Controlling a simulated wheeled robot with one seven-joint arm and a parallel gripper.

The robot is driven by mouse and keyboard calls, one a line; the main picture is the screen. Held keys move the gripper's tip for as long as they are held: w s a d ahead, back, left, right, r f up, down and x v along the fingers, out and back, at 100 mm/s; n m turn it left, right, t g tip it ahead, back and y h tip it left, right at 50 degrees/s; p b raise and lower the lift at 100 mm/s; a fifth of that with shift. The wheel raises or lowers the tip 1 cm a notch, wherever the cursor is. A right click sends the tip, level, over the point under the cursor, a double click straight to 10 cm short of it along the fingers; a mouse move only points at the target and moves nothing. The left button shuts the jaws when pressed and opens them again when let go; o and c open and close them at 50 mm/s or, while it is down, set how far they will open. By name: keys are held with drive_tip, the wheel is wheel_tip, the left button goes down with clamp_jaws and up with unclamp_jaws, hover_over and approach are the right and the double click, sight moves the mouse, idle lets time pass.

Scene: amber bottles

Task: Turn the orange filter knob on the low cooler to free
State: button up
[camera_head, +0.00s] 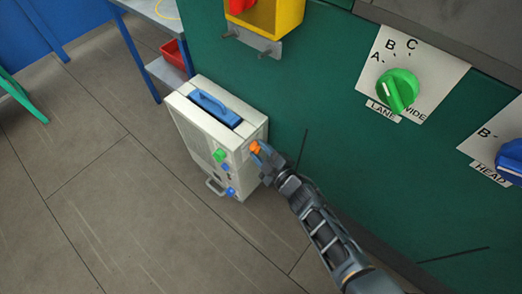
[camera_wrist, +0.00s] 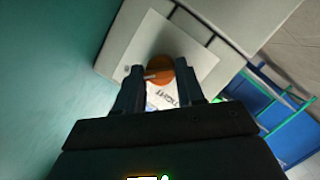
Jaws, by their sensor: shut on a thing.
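The low cooler (camera_head: 203,115) is a pale box with a blue handle (camera_head: 213,108) on top, standing on the floor against the green panel. The orange filter knob (camera_head: 256,147) is on the cooler's side near its upper right corner. In the wrist view the knob (camera_wrist: 160,70) sits on a white label plate, whose printing is mostly hidden by my fingers. My gripper (camera_head: 263,153) reaches the knob from the lower right. In the wrist view my gripper (camera_wrist: 164,80) has one finger on each side of the knob and is shut on it. The knob's setting cannot be read.
A green knob (camera_head: 220,155) and a blue knob (camera_head: 230,191) are on the cooler's front. The green wall panel (camera_head: 310,90) carries a large green dial (camera_head: 397,90) and a blue dial (camera_head: 510,158). A red bin (camera_head: 176,53) stands behind. The floor (camera_head: 90,170) at left is clear.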

drive_tip(key=shift+s+f, duration=0.1)
drive_tip(key=shift+f, duration=0.05)
drive_tip(key=o, duration=1)
drive_tip(key=p+v, duration=0.3)
drive_tip(key=v, duration=0.4)
drive_tip(key=shift+s+d, duration=0.2)
drive_tip(key=shift+s, duration=0.1)
